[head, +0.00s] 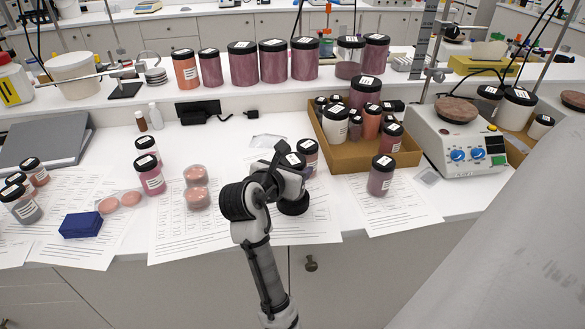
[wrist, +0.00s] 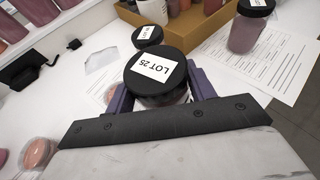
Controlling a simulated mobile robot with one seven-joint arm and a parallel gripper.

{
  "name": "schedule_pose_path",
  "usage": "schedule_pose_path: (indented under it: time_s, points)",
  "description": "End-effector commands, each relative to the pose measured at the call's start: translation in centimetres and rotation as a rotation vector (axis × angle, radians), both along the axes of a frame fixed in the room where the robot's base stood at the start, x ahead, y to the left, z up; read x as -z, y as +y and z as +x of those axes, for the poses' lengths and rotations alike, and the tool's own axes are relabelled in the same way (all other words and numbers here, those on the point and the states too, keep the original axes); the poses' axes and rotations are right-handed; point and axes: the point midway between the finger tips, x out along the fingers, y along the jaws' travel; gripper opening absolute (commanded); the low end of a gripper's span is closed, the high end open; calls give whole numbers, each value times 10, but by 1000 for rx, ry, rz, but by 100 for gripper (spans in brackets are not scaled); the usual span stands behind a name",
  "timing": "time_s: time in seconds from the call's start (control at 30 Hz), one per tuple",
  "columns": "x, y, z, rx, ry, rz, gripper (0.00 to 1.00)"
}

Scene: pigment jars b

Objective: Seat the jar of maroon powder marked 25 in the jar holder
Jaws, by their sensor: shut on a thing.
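The jar marked LOT 25 (wrist: 155,72) is upright between the two purple fingers of my gripper (wrist: 160,88) in the wrist view. My gripper is shut on it. Its black lid and white label face the camera; its body is mostly hidden by the lid and gripper, so the powder barely shows. In the head view my gripper (head: 283,178) is over the printed sheets at the bench front, and the lid of the held jar (head: 294,160) shows just beyond it. I cannot make out a jar holder in either view; my arm may hide it.
Another black-lidded jar (head: 308,150) stands close behind the held one. A cardboard box (head: 350,158) full of jars is to the right, with a separate jar (head: 381,176) in front. Pink-topped pots (head: 197,187) stand left. A hotplate (head: 458,140) is at the far right.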

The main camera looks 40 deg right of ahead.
Motion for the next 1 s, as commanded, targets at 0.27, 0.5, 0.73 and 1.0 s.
schedule_pose_path:
  time_s: [0.27,0.5,0.73,1.0]
  points:
    - [-1,0,0,0,-1,-2,28]
    - [0,0,0,0,0,-1,28]
    - [5,0,0,0,0,-1,28]
    - [12,0,0,0,0,0,28]
